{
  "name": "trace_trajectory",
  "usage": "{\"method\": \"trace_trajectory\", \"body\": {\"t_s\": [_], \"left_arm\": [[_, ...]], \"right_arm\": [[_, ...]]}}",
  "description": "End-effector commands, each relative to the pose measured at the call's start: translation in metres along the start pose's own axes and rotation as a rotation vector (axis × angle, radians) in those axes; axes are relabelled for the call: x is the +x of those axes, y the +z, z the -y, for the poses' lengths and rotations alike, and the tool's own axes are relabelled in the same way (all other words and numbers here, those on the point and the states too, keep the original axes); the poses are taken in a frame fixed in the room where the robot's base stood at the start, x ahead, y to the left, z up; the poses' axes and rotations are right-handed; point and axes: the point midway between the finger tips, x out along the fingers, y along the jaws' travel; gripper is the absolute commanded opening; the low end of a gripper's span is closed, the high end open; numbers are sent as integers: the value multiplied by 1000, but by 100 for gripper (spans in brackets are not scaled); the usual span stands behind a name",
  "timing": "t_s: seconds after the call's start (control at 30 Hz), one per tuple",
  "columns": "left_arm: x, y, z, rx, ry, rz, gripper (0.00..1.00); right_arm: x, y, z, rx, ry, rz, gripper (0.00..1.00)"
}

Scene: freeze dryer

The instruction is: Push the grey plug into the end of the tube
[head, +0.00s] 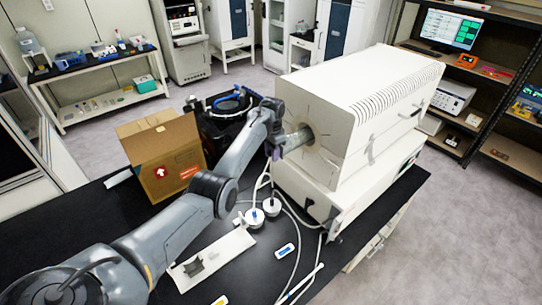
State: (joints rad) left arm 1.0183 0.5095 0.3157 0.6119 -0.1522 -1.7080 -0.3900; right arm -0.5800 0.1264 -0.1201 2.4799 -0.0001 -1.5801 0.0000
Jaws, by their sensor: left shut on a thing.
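A tube (303,135) sticks out of the round opening in the left face of a large white furnace-like box (345,110). My left arm reaches in from the lower left, and my left gripper (282,142) is at the outer end of the tube. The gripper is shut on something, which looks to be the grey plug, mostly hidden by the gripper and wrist. I cannot tell how far the plug sits in the tube. My right gripper is not in view.
A white tray (236,246) with a grey holder (193,266) lies on the black table (262,273). Two white round fittings (255,218) with hoses stand below the furnace. An open cardboard box (165,150) and a black device (225,122) stand behind my arm.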

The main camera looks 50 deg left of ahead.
Motion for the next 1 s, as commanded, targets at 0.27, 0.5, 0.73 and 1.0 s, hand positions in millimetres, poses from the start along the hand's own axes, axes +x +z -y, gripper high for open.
{"method": "trace_trajectory", "body": {"t_s": [0.27,0.5,0.73,1.0], "left_arm": [[0,-1,0,0,0,0,0],[0,-1,0,0,-1,-1,32],[0,-1,0,0,0,-1,59],[0,-1,0,0,0,0,59]], "right_arm": [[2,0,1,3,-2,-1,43],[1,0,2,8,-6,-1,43],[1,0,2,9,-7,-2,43],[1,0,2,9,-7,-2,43]]}}
